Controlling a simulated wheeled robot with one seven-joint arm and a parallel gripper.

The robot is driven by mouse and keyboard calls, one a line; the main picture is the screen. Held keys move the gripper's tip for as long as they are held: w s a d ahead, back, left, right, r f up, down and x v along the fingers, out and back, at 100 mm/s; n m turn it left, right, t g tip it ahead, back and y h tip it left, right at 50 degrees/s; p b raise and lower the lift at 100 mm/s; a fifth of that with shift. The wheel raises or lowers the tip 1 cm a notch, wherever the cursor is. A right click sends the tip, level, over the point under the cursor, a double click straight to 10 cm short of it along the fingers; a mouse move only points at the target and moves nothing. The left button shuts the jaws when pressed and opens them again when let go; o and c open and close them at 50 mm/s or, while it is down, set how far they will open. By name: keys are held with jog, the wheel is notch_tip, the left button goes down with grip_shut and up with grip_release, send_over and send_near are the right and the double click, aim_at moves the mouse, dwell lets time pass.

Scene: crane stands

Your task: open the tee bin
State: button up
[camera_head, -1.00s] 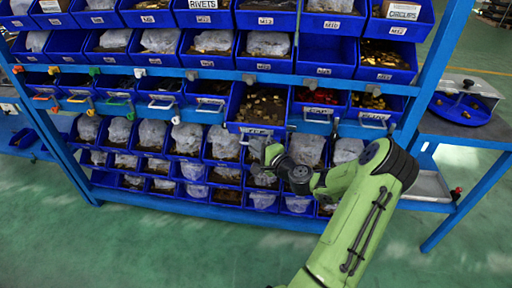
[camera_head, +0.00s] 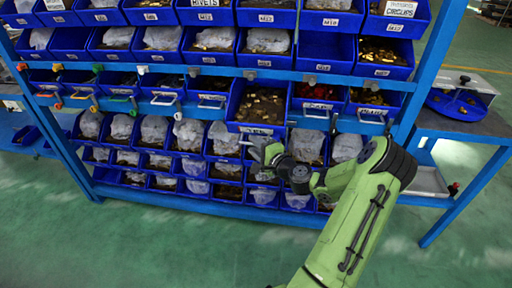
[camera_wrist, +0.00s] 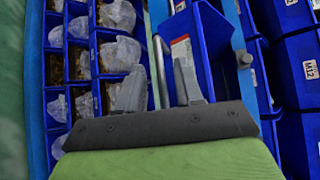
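One bin in the row of handled drawers, full of brassy pieces (camera_head: 262,104), stands pulled out past its neighbours; its front label (camera_head: 257,130) is too small to read surely as tee. In the wrist view a blue bin front with a white and red label (camera_wrist: 181,50) stands just beyond the fingers. A thin grey handle bar (camera_wrist: 157,72) runs between them. My gripper (camera_head: 258,148) is just below and in front of the pulled-out bin. In the wrist view my gripper (camera_wrist: 159,68) has its two fingers apart, on either side of the bar; contact cannot be told.
Neighbouring handled bins, one with red contents (camera_head: 318,94), stay further in. Lower rows hold bins with bagged parts (camera_head: 223,139). Blue rack posts (camera_head: 432,72) stand at the right, before a side table with a blue round tray (camera_head: 458,104). Green floor is open in front.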

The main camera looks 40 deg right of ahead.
jog(key=shift+s, duration=0.15)
jog(key=s+a+r+p, duration=0.1)
jog(key=s+a+r, duration=0.1)
jog(key=s, duration=1.3)
jog(key=shift+r, duration=0.1)
